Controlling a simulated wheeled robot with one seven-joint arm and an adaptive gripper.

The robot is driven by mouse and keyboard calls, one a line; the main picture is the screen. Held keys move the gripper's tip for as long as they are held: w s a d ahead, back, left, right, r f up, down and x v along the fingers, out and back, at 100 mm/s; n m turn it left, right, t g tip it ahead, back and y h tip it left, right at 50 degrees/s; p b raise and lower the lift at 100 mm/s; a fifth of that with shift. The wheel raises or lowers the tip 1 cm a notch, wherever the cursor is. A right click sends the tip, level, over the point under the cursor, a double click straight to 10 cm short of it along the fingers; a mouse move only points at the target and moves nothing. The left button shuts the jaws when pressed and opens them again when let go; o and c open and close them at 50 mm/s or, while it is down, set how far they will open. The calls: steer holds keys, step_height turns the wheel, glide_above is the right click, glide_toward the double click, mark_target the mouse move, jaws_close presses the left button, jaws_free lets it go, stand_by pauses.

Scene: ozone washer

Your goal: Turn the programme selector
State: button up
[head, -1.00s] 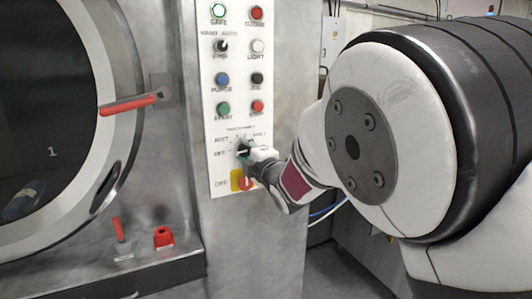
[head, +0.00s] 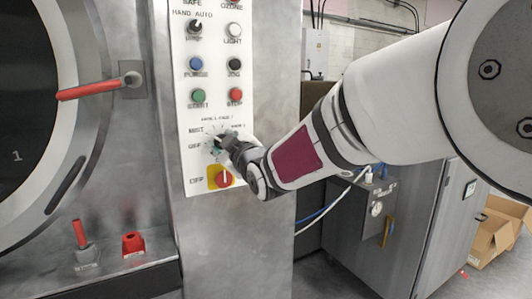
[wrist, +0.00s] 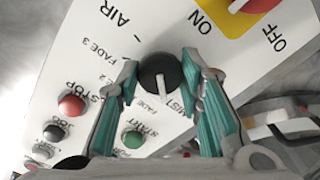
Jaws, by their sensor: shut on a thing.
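The programme selector is a round black knob (wrist: 158,70) with a white pointer line, seen in the wrist view on the white control panel (wrist: 222,60). Its line points toward the bottom of that picture, between a FADE label and the MIST label. My gripper (wrist: 160,72) has its two teal-padded fingers on either side of the knob and is shut on it. In the head view my gripper (head: 221,143) is at the lower part of the panel and hides most of the selector.
The red switch on a yellow plate (head: 222,177) sits just below the selector. START (head: 198,96) and STOP (head: 235,95) buttons are above it. A red door handle (head: 95,89) sticks out at left. A grey cabinet (head: 390,220) stands at right.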

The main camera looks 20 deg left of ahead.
steer(key=m+b, duration=0.2)
steer(key=m, duration=0.1)
steer(key=m+b, duration=0.2)
steer(key=shift+f+m, duration=0.2)
steer(key=shift+m, duration=0.2)
steer(key=shift+b, duration=0.3)
steer(key=o, duration=1.2)
steer(key=shift+r, duration=0.1)
steer(key=shift+c, duration=0.2)
steer(key=shift+m, duration=0.3)
steer(key=v, duration=1.2)
